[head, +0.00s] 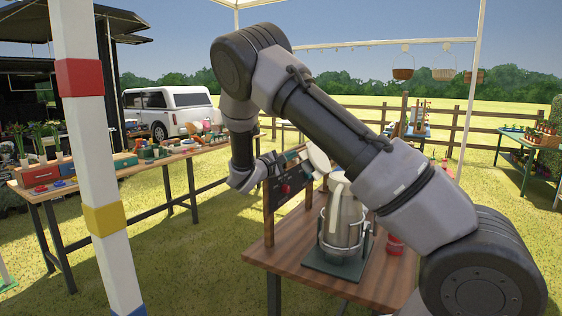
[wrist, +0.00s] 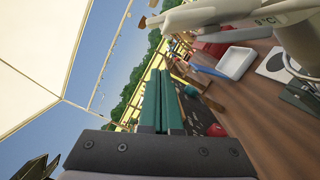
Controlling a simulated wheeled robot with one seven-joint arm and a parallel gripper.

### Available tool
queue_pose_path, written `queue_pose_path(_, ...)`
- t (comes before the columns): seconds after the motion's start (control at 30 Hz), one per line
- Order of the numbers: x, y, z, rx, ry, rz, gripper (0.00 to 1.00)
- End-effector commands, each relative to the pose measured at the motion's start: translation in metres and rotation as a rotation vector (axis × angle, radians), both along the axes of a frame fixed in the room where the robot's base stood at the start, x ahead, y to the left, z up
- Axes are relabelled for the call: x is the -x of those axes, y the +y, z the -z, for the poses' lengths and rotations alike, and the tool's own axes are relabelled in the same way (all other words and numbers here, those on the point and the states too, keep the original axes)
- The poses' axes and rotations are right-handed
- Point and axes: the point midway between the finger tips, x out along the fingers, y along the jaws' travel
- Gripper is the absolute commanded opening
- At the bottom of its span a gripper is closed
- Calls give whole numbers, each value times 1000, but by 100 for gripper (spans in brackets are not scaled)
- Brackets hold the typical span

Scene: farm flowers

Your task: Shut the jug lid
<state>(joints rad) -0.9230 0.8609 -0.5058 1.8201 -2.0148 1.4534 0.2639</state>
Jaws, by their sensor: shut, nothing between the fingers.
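The jug (head: 345,222) is a grey pot with a pale handle, standing upright on a dark green base on the wooden table. Its round pale lid (head: 318,159) stands raised above the jug's top, tilted open. Part of the jug (wrist: 285,12) shows at the upper right there, in a rolled picture.
The wooden table (head: 275,258) carries a dark upright panel (head: 283,192) left of the jug and a red can (head: 394,244) on its right. A white tray (wrist: 236,63) lies on it too. A striped tent post (head: 92,150) stands at the left, before a long table.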

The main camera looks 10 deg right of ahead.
Motion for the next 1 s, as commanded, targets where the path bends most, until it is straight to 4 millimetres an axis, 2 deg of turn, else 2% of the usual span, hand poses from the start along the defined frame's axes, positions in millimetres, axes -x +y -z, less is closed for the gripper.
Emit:
queue_pose_path(0.1, 12, -14, -9, -2, 2, 0, 0)
queue_pose_path(0.3, 20, -27, -15, -1, 1, 0, 0)
queue_pose_path(1.0, 22, -30, -21, -44, -29, 1, 0)
